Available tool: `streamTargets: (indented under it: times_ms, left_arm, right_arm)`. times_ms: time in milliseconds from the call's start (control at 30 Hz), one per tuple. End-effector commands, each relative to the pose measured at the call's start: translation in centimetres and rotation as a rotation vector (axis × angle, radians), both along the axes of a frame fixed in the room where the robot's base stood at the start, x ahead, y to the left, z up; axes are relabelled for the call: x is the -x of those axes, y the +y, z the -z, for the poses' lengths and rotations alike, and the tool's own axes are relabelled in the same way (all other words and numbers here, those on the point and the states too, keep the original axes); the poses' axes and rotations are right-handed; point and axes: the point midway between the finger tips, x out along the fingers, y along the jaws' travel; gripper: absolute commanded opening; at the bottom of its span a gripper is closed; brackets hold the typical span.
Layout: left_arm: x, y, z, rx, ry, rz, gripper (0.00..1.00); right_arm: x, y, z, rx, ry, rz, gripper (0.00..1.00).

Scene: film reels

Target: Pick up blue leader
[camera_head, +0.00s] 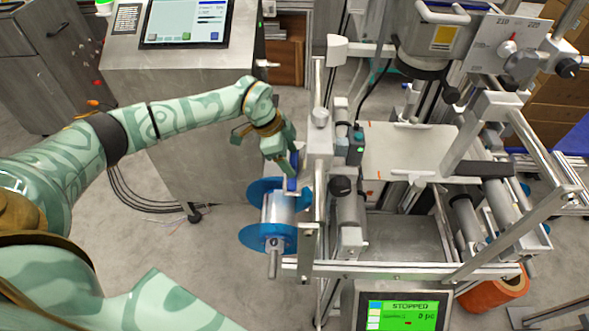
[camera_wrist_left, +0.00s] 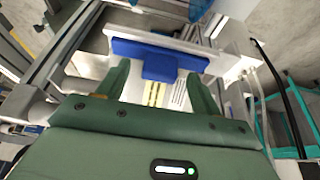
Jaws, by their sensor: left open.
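The blue leader (camera_wrist_left: 160,58) shows in the left wrist view as a T-shaped blue piece. Its wide bar lies across a pale machine part and its narrow tab points towards my gripper. My left gripper (camera_wrist_left: 161,90) is open, with one green finger on each side of the tab. In the head view, my left gripper (camera_head: 288,163) points down at the machine's left side, just above a small blue piece (camera_head: 291,184) that looks like the leader. Contact between fingers and leader cannot be told. My right gripper is not in view.
A reel with blue flanges (camera_head: 267,238) sits on a shaft close below my left gripper. The machine's metal frame (camera_head: 375,270) stands to the right. A green screen (camera_head: 402,312) reads STOPPED. A console with a touchscreen (camera_head: 186,22) stands at the back left.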

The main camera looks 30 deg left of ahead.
Motion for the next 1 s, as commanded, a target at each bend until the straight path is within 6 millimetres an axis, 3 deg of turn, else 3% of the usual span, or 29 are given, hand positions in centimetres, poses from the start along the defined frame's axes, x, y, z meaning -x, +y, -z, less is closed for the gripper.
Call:
streamTargets:
  times_ms: [67,267,467,500,767,867,1000]
  left_arm:
    - [-0.2,-0.4,1.2,0.001,0.002,0.0,0.65]
    - [-0.2,-0.4,1.1,0.0,0.0,-0.001,0.65]
    - [-0.2,-0.4,1.1,0.001,0.0,-0.001,0.15]
    - [-0.2,-0.4,1.1,0.0,0.0,-0.001,0.12]
    - [-0.2,-0.4,0.8,0.001,-0.001,-0.001,0.12]
    - [-0.2,-0.4,-0.6,0.0,-0.004,0.0,0.12]
    - [-0.3,-0.4,-3.9,0.001,-0.006,-0.001,0.12]
  right_arm:
    - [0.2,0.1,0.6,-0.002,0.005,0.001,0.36]
    - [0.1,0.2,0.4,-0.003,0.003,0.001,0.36]
    - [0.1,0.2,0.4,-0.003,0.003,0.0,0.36]
    - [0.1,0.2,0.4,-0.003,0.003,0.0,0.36]
    - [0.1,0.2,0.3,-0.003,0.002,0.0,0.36]
    - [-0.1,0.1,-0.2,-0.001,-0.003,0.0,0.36]
    - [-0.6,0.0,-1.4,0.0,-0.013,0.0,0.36]
